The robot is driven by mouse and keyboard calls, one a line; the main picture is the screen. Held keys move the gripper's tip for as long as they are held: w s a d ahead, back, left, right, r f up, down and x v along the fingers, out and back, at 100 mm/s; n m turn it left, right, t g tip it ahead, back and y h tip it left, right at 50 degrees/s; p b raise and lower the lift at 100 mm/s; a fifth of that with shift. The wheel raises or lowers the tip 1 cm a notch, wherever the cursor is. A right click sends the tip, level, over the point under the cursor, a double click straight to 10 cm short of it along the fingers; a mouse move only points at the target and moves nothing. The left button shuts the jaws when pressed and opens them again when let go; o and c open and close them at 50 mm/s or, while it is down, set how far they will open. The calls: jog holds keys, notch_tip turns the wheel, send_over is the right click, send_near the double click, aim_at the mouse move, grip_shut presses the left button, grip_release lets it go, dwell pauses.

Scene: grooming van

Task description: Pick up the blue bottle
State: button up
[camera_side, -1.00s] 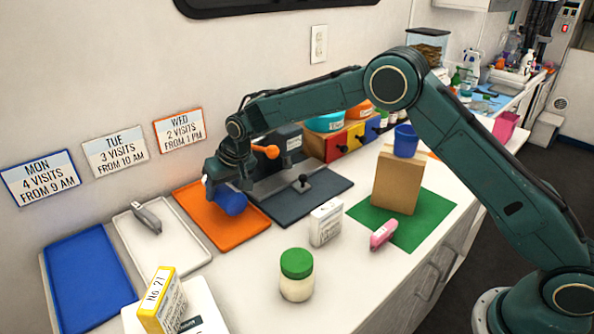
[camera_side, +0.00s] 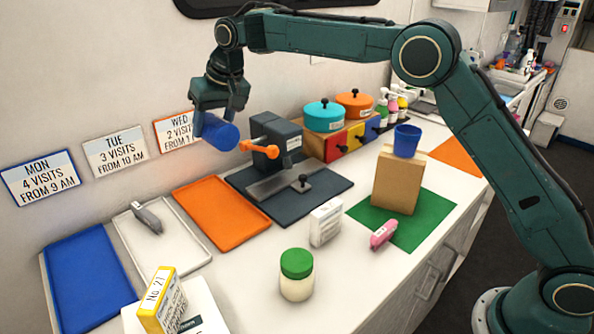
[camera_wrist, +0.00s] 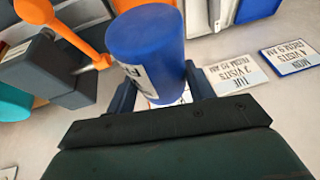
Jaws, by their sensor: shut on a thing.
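My gripper (camera_side: 207,117) is shut on the blue bottle (camera_side: 221,135) and holds it tilted in the air, near the wall signs and left of the orange-handled grey machine. In the wrist view the bottle (camera_wrist: 146,40) stands out between the fingers (camera_wrist: 163,95), with part of a white label visible on its side. The rest of the bottle is hidden by the gripper.
Below are an empty orange tray (camera_side: 236,235), a white tray (camera_side: 186,255) holding a grey clipper (camera_side: 147,216), and a blue tray (camera_side: 88,290). The grey machine (camera_side: 275,150) stands close by on the right. A blue cup (camera_side: 406,141) sits on a cardboard box (camera_side: 397,181).

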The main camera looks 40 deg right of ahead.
jog(key=shift+r, duration=0.3)
dwell(0.5)
jog(key=shift+s+d+r, duration=0.15)
jog(key=shift+d+r, duration=0.1)
jog(key=shift+r, duration=0.05)
jog(key=s+d+m+h, duration=0.2)
jog(key=s+d+m, duration=0.2)
jog(key=s+d, duration=0.65)
jog(key=s+d+f+n, duration=0.1)
jog(key=s+d+f, duration=0.5)
jog(key=f, duration=0.3)
jog(key=shift+s+d+f+y, duration=0.15)
jog(key=shift+d+f+y, duration=0.25)
